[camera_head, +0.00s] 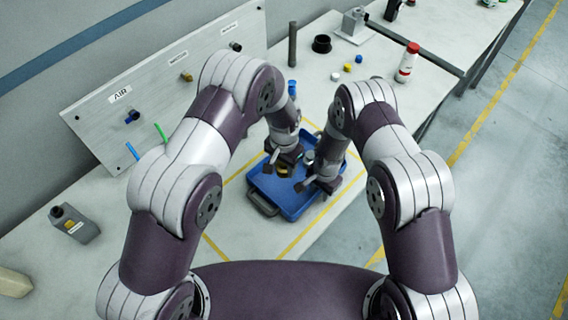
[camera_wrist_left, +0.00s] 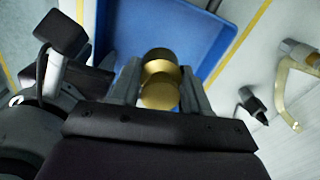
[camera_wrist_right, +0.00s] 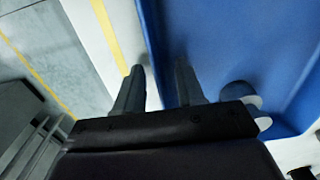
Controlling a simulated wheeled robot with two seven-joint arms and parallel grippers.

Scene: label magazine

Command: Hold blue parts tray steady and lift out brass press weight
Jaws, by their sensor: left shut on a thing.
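The blue parts tray (camera_head: 292,207) lies on the bench inside a yellow outline, with a dark handle at its near left side. The brass press weight (camera_wrist_left: 160,92) is a round, stepped gold piece between the fingers of my left gripper (camera_head: 282,168), which is shut on it over the tray. I cannot tell whether the weight touches the tray floor. My right gripper (camera_wrist_right: 160,74) is at the tray's right edge, its two fingers apart, one on each side of the tray wall (camera_wrist_right: 153,40). A gap shows between the fingers and the wall.
A small round grey object (camera_head: 309,156) shows at the tray's far side. A red-capped white bottle (camera_head: 407,63), a black ring (camera_head: 321,44) and small blue and yellow pieces stand further back. An upright panel (camera_head: 165,75) borders the left.

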